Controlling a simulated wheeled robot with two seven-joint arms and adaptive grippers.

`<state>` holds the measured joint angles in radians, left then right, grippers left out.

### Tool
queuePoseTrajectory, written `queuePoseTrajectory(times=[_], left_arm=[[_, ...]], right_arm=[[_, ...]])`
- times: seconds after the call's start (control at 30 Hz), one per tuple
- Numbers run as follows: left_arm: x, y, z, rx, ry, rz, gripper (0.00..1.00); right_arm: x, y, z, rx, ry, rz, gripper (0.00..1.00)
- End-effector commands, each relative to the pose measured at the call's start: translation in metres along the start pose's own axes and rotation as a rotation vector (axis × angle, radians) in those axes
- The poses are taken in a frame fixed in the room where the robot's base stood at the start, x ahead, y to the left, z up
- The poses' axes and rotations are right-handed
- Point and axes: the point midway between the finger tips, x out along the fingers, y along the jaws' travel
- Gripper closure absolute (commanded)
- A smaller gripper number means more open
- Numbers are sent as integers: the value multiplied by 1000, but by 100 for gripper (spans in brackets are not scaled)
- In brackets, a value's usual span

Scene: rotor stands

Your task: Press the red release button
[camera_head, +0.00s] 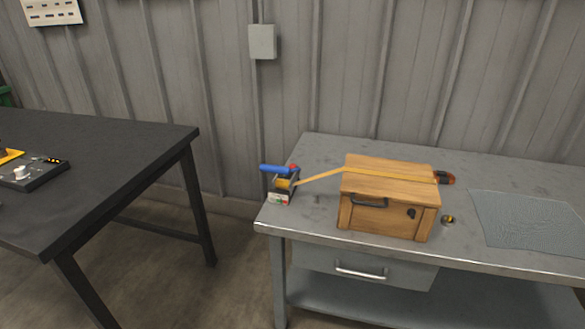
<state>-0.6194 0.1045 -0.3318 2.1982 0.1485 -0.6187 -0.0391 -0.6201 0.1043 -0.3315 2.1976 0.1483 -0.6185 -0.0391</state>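A small winch (281,189) with a blue handle (272,168) stands at the left end of the grey metal workbench (310,242). A small red part (293,166), which looks like the red button, shows at its top beside the right end of the handle. A yellow strap (322,177) runs taut from the winch up and over a wooden crate (388,205). A black and red-orange piece (445,177) sits at the strap's far end, right of the crate. Neither of my grippers is in view.
A grey mat (528,219) lies on the bench at right, with a small round black and yellow item (448,219) near the crate. A dark table (105,160) at left carries a control panel (36,173). Bare floor separates the two tables.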

Motion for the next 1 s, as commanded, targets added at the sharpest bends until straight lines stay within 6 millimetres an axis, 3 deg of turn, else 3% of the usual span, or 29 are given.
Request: queuePoseTrajectory(times=[0.17,1.0], left_arm=[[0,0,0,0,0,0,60],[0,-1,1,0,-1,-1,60]], right_arm=[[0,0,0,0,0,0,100],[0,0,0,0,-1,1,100]])
